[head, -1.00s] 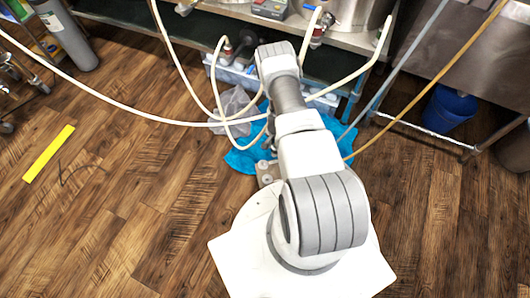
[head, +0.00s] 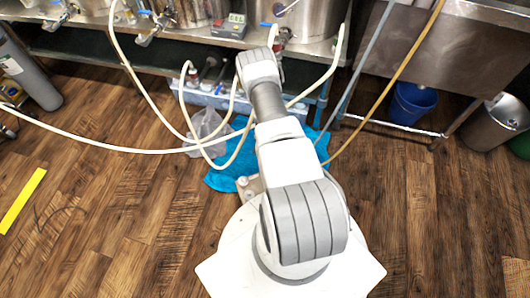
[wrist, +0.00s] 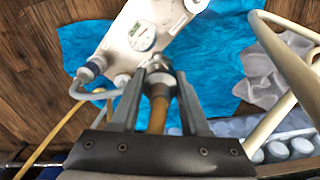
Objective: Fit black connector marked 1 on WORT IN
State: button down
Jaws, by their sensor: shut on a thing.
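My gripper (wrist: 158,82) is shut on a dark and metallic hose connector (wrist: 158,78), with a tan-brown hose (wrist: 157,115) running back from it between the fingers. I cannot read a number on the connector. Just beyond the fingertips is a pale metal unit (wrist: 150,22) with a round dial and several fittings. It lies over a blue cloth (wrist: 222,50). No WORT IN label is legible, so I cannot tell which fitting bears it. I cannot tell whether the connector touches a fitting. In the head view my arm hides the gripper; part of the unit (head: 246,187) shows beside it.
Pale hoses (head: 130,149) loop across on the left, and a tan hose (head: 395,75) hangs on the right. A steel bench with kettles (head: 300,22) stands behind. A blue bucket (head: 412,103) is under the right table. The wooden floor at front left is mostly clear.

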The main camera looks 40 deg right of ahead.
jog(key=shift+r+p, duration=1.1)
jog(key=shift+r, duration=1)
jog(key=shift+f, duration=0.1)
